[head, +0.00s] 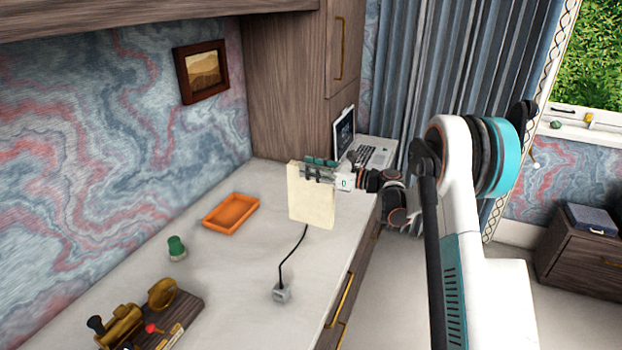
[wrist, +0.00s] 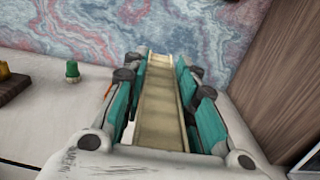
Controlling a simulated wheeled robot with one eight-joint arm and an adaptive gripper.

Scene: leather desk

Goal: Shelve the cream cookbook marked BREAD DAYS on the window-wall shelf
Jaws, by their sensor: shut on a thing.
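The cream book (head: 310,200) is held upright above the desk in the head view, its broad face towards the camera. No lettering can be read on it. My gripper (head: 320,170) is shut on its upper right part. In the wrist view the book (wrist: 160,110) runs edge-on between the two teal finger pads of my gripper (wrist: 163,95). Whether its bottom edge touches the desk cannot be told. A shelf on the window wall cannot be made out; a white window sill (head: 590,132) with small items shows at the right.
On the desk (head: 225,275) are an orange tray (head: 231,212), a green-topped object (head: 177,248), a cable with a grey plug (head: 282,292), a wooden stand with brass parts (head: 150,315) and a laptop (head: 368,155). A tall wooden cabinet (head: 285,85) stands behind. A low cabinet (head: 580,255) stands at right.

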